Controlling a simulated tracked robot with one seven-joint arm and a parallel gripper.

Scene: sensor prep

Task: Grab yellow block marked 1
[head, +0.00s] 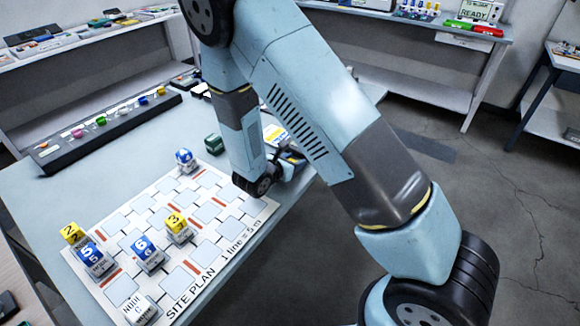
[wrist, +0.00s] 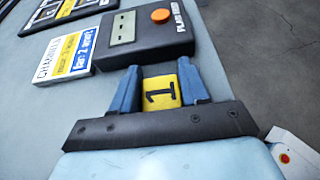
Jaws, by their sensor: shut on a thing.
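The yellow block marked 1 (wrist: 161,92) shows in the wrist view between the two blue fingers of my gripper (wrist: 160,88). The fingers are shut on it, one on each side. Its face with the black 1 is towards the camera. In the head view my gripper (head: 290,158) is at the right edge of the table, beside the site plan board. The block cannot be made out there. I cannot tell whether the block touches the table.
A dark device with an orange button (wrist: 161,16) lies just beyond the fingers, beside a white, yellow and blue card (wrist: 66,52). The site plan board (head: 207,262) holds several numbered blocks, including a yellow 3 (head: 178,228). A green block (head: 214,143) stands behind it. Floor lies right of the table.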

